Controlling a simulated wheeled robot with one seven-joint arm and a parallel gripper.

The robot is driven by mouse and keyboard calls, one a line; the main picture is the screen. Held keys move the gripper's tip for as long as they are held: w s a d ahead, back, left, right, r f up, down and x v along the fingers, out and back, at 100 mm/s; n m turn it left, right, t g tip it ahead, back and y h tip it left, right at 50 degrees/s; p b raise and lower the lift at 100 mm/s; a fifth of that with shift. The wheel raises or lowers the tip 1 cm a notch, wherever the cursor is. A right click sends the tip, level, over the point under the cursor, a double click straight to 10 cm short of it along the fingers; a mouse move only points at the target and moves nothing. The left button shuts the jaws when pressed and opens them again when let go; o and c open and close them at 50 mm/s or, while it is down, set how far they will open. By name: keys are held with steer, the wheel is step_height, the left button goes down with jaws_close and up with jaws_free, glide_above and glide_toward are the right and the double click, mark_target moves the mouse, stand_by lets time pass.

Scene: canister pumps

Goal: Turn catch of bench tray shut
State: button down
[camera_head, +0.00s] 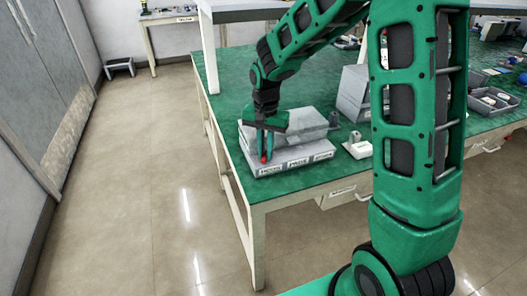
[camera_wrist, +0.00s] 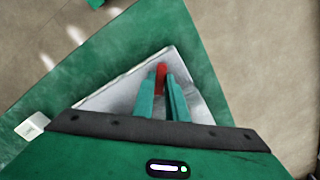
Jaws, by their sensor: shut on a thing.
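The grey bench tray (camera_head: 257,168) sits at the near left corner of the green bench, with several white labels along its front. Its grey upper part (camera_head: 300,127) lies flat on top. The red catch (camera_head: 264,159) shows at the left end of the tray's front. My gripper (camera_head: 266,148) points down there, with its green fingers shut on the catch. In the wrist view the red catch (camera_wrist: 161,72) stands between the fingertips of my gripper (camera_wrist: 161,80), over the grey tray (camera_wrist: 114,93). The fingers hide part of the catch, and its exact angle is hard to tell.
The green bench top (camera_head: 222,80) has a grey box (camera_head: 352,92) behind the tray and a small white block (camera_head: 358,148) to its right. A grey parts bin (camera_head: 490,100) stands farther right. My arm covers part of the bench.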

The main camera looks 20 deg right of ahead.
mark_target(265, 154)
steer(key=n, duration=0.4)
steer(key=shift+w+r, duration=0.1)
steer(key=shift+w, duration=0.15)
steer(key=shift+n, duration=1.8)
steer(key=c, duration=2)
jaws_free()
steer(key=shift+c, duration=0.2)
steer(key=shift+s, duration=0.1)
step_height(265, 154, up, 11)
steer(key=shift+f, duration=0.2)
